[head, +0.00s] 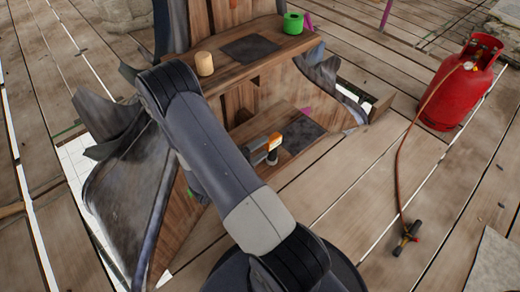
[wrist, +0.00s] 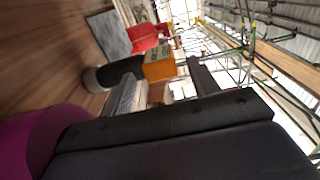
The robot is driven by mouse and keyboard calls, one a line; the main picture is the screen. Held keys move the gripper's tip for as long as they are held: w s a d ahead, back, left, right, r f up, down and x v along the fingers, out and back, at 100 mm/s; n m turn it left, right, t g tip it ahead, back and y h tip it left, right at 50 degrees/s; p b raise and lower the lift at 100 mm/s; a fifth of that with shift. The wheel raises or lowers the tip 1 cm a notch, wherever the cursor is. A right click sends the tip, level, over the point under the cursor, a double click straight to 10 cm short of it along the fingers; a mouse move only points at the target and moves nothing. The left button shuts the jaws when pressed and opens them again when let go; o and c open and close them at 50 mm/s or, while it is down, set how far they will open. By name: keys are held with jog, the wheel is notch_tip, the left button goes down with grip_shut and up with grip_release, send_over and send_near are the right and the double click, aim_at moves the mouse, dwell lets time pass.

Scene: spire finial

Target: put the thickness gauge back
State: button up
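The thickness gauge seems to be the orange block (head: 275,138) with a black part and a pale end, on or just above the lower wooden step in the head view. In the wrist view its orange body (wrist: 160,67) shows between my fingertips, with the black part and grey-white end to the left. My gripper (head: 264,150) is at the gauge, partly hidden by my arm. In the wrist view my gripper (wrist: 168,75) has its fingers apart, with a gap beside the orange body. A dark square patch (head: 304,134) lies on the step right of the gauge; it also shows in the wrist view (wrist: 110,33).
The upper step holds a cream cylinder (head: 204,63), a dark square patch (head: 248,49) and a green roll (head: 293,22). A red gas cylinder (head: 462,85) with a hose and torch (head: 407,238) stands right. A purple thing (wrist: 48,140) is close to the wrist camera.

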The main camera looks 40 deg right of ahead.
jog(key=shift+r, duration=0.1)
jog(key=shift+a, duration=0.15)
jog(key=s+a+p, duration=0.1)
jog(key=a+p, duration=0.1)
jog(key=a, duration=0.9)
jog(key=shift+a, duration=0.35)
jog(key=shift+o, duration=0.2)
dwell(0.8)
